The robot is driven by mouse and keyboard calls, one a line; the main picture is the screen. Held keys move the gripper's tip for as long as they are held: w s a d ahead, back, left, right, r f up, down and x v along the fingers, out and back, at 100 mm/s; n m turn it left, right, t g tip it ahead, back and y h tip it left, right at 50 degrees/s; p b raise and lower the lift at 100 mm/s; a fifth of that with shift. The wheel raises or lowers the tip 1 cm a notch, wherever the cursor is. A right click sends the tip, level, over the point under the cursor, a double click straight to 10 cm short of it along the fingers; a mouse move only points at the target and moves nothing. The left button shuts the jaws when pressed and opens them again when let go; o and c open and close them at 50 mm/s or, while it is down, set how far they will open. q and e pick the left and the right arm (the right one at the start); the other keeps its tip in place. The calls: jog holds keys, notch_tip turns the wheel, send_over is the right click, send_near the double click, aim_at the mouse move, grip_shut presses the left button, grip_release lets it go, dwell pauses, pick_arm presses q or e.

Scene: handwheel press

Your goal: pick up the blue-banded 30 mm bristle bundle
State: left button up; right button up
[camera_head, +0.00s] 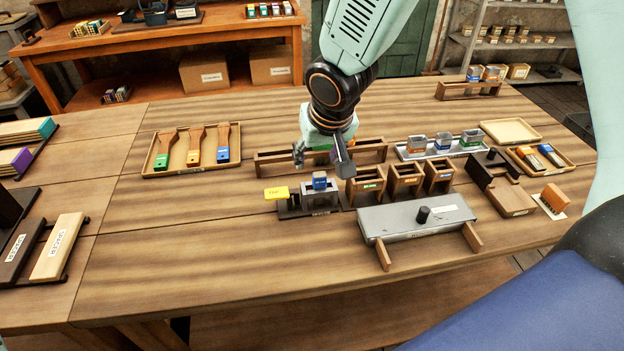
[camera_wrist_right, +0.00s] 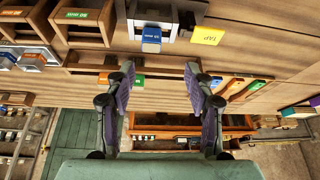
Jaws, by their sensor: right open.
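My right gripper (camera_head: 325,158) is open above the long wooden rack (camera_head: 270,163) at the table's middle. In the right wrist view its two fingers (camera_wrist_right: 158,95) are spread and nothing is between their pads. A separate blue-topped block (camera_head: 319,181) stands in a grey metal holder (camera_head: 320,197) nearer the front. My left gripper is out of view.
Labelled wooden bins (camera_head: 405,178) stand right of the holder, behind a grey-topped press plate (camera_head: 416,217). A yellow tag (camera_head: 277,193) is left of the holder. A tray (camera_head: 178,165) holds three coloured brushes. Grey cups (camera_head: 442,142) stand at right.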

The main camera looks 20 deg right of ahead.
aim_at(320, 175)
jog(key=shift+m+h, duration=0.3)
jog(key=shift+m, duration=0.2)
jog(key=b+x, duration=0.1)
jog(key=x, duration=0.1)
jog(key=s+b+x, duration=0.1)
jog(key=x, duration=0.1)
jog(key=b+x, duration=0.1)
jog(key=x, duration=0.1)
jog(key=shift+d+f, duration=0.3)
jog(key=shift+f, duration=0.15)
jog(key=shift+w+f, duration=0.15)
jog(key=shift+f, duration=0.15)
jog(key=shift+w+d+f+g, duration=0.2)
jog(key=shift+w+g, duration=0.05)
jog(key=shift+g, duration=0.05)
jog(key=shift+s+a+r, duration=0.15)
jog(key=shift+s, duration=0.05)
jog(key=c, duration=0.4)
jog(key=shift+w, duration=0.1)
jog(key=c, duration=0.6)
grip_shut()
